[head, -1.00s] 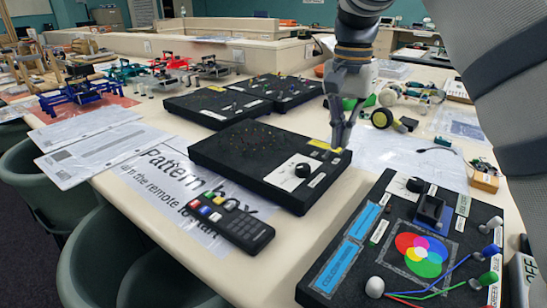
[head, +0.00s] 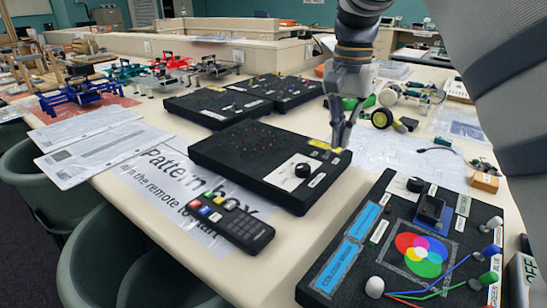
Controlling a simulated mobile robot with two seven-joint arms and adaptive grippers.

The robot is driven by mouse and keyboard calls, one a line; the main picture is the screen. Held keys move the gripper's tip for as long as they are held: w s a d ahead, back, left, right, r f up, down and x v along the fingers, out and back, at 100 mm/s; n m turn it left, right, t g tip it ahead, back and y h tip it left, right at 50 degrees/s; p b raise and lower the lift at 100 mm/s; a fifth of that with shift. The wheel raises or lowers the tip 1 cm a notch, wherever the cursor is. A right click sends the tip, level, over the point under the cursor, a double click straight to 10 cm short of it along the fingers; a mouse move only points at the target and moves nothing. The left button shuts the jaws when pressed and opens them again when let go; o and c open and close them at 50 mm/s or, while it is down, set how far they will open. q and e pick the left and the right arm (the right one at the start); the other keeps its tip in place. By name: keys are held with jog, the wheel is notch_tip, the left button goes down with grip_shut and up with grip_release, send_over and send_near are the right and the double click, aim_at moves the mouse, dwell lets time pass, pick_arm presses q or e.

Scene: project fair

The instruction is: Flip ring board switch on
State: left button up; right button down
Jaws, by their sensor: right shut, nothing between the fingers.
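The black board with a ring of small pins (head: 235,150) lies flat on the table in the middle of the head view. My right gripper (head: 337,146) points down at the board's far right corner, by the yellow label. Its fingers are together and hold nothing. The fingertips hide the spot beneath them, so I cannot make out a switch or tell whether they touch the board. My left gripper is not in view.
A remote (head: 232,222) lies on a printed sheet in front of the board. A colour mixing board (head: 345,235) with wires is at the lower right. Two more black boards (head: 218,107) are behind. A wheeled model (head: 410,95) stands behind right.

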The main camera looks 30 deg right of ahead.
aim_at(338, 162)
jog(key=shift+f, duration=0.2)
jog(key=shift+f, duration=1.75)
jog(key=shift+w+a, duration=0.3)
jog(key=shift+w, duration=0.3)
jog(key=shift+w+a, duration=0.3)
jog(key=shift+w, duration=0.25)
jog(key=shift+s+d+r, duration=0.1)
jog(key=shift+s+r, duration=0.05)
jog(key=shift+r, duration=1.65)
jog(key=shift+s+d+r, duration=0.1)
jog(key=shift+r, duration=1.7)
